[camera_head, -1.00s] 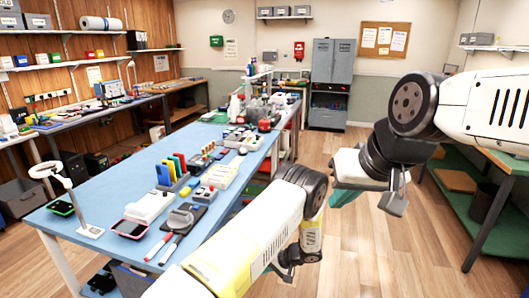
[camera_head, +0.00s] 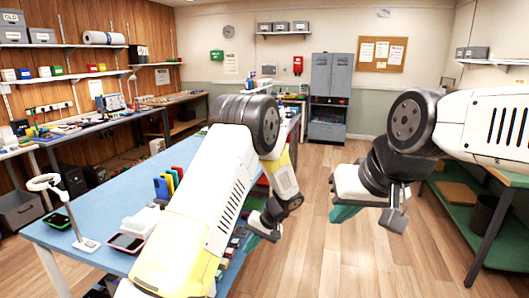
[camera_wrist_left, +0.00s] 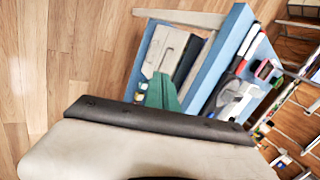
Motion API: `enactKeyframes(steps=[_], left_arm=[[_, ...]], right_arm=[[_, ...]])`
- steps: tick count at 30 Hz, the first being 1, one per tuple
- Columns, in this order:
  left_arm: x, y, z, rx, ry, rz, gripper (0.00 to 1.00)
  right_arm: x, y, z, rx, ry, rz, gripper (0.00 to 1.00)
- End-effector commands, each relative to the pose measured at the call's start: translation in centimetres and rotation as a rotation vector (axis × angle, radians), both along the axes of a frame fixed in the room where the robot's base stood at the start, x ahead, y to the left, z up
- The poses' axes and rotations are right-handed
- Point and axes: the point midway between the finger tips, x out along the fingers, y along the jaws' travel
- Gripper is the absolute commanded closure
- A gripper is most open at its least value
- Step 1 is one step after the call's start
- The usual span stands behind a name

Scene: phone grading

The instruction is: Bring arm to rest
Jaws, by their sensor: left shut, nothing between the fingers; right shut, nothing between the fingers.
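My left arm crosses the head view from the bottom, over the blue table. Its elbow is raised and its forearm points down. My left gripper (camera_head: 265,225) hangs beside the table's right edge, shut and empty. My right gripper (camera_head: 394,212) is over open floor on the right, also shut and empty, below its bent elbow. In the left wrist view, a dark bar and pale housing fill the bottom, with a green piece above them; I cannot tell whether it is a fingertip.
The blue table (camera_head: 92,214) holds a phone (camera_head: 125,242), a magnifier stand (camera_head: 80,232) and coloured upright items (camera_head: 165,187); my left arm hides much of it. A dark-legged bench (camera_head: 488,235) stands at right. Wooden floor (camera_head: 340,260) between is clear.

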Motion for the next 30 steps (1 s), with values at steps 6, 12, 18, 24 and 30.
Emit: enactKeyframes(steps=[6,12,18,24,30], left_arm=[[-2.5,2.9,10.3,-0.188,-0.027,0.050,1.00],[-6.5,5.4,18.0,-0.348,-0.076,0.061,1.00],[-11.7,7.4,24.2,-0.491,-0.158,0.041,1.00],[-17.5,8.8,28.7,-0.608,-0.268,0.003,1.00],[-22.8,9.3,31.0,-0.685,-0.388,-0.048,1.00]], right_arm=[[0.0,0.0,0.0,0.000,0.000,0.000,1.00],[0.0,0.0,0.0,0.000,0.000,0.000,1.00],[0.0,0.0,0.0,0.000,0.000,0.000,1.00],[0.0,0.0,0.0,0.000,0.000,0.000,1.00],[0.0,0.0,0.0,0.000,0.000,0.000,1.00]])
